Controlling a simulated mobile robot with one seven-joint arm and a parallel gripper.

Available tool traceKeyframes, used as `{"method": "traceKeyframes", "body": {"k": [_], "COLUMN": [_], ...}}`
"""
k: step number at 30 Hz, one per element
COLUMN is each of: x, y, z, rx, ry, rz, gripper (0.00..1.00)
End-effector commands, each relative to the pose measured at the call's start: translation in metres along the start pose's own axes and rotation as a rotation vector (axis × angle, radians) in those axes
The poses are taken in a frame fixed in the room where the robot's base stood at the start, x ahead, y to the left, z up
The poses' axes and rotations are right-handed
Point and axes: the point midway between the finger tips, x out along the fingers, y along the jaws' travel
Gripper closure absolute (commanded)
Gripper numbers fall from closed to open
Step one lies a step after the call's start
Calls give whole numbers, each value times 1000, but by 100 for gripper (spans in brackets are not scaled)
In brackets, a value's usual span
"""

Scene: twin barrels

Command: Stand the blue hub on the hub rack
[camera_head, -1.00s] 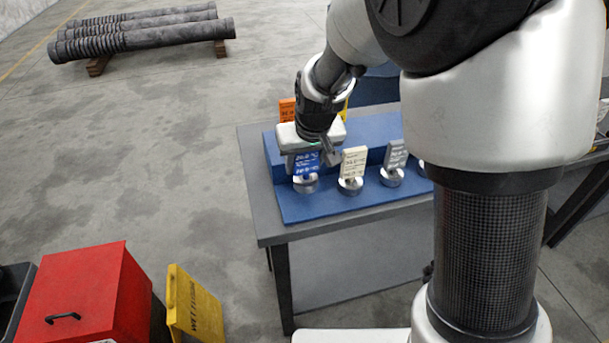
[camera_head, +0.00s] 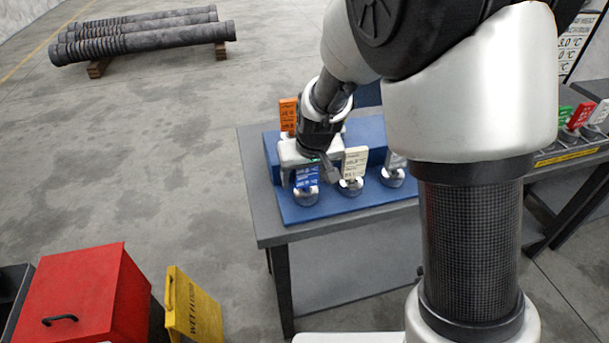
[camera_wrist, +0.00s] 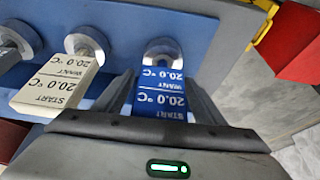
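The blue hub (camera_head: 306,178) has an upright blue label plate on a round metal base and stands at the front left of a blue stepped stand (camera_head: 335,207). In the wrist view the blue hub (camera_wrist: 160,95) reads "START", "WANT" and 20.0 °C. My gripper (camera_head: 309,180) is above it, pointing down. In the wrist view its two fingers (camera_wrist: 160,97) lie on either side of the label plate, apart, with no clear grip on it. No label in view names the hub rack, so I cannot tell which stand it is.
A cream hub (camera_head: 354,165) stands close to the right of the blue one, with a grey hub (camera_head: 393,170) beyond. An orange hub (camera_head: 288,115) stands behind. A right-hand table holds green, red (camera_head: 580,116) and white hubs. A red bin (camera_head: 85,295) and yellow sign (camera_head: 195,310) stand front left.

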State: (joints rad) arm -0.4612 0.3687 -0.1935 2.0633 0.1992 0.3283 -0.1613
Motion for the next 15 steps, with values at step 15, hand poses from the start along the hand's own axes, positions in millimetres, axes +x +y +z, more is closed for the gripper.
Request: {"method": "traceKeyframes", "body": {"k": [15], "x": [-45], "y": [-1], "z": [-4], "rx": [-1], "ry": [6], "rz": [-1], "gripper": [36]}}
